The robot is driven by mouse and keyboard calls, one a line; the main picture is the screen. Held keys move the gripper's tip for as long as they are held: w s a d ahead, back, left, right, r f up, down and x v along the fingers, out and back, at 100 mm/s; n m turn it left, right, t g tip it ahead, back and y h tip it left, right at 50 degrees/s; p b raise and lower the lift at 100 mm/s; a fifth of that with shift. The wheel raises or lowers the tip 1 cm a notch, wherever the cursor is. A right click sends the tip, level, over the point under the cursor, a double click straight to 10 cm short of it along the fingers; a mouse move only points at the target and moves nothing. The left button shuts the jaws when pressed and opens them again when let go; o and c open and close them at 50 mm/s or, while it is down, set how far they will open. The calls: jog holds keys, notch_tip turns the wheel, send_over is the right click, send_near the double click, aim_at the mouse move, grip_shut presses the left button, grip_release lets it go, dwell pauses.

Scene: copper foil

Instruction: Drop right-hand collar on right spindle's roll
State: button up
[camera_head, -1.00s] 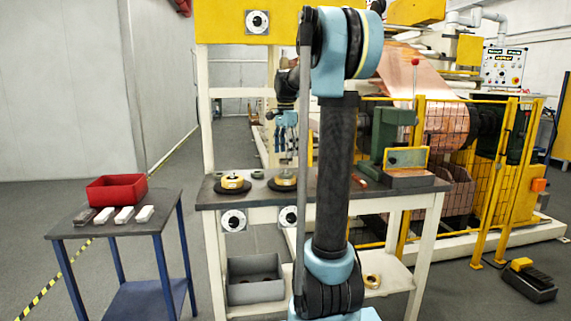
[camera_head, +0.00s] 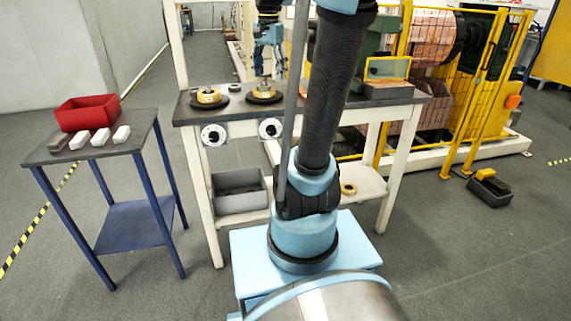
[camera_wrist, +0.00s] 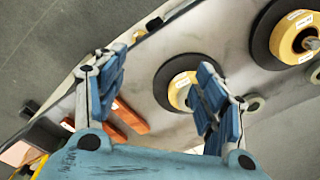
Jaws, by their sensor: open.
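Two yellow rolls sit on black discs on the bench. The right spindle's roll (camera_head: 263,92) lies below my gripper (camera_head: 268,60) in the head view; in the wrist view it shows between and beyond the fingers (camera_wrist: 180,88), partly covered by one finger. The left roll (camera_head: 208,97) appears at the upper right of the wrist view (camera_wrist: 300,35), with a spindle tip in its centre. A small grey ring, seemingly the right-hand collar (camera_wrist: 253,103), lies on the bench beside the right finger. A second grey ring (camera_wrist: 316,74) is cut by the frame edge. My gripper (camera_wrist: 163,65) is open and empty.
A side table at left carries a red bin (camera_head: 87,112) and several small blocks.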

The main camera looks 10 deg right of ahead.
jog(key=s+f+n+t, duration=0.1)
jog(key=s+f+n, duration=0.8)
jog(key=s+f, duration=1.4)
jog(key=shift+f+n+t, duration=0.15)
jog(key=shift+n+t, duration=0.15)
jog(key=shift+d, duration=0.1)
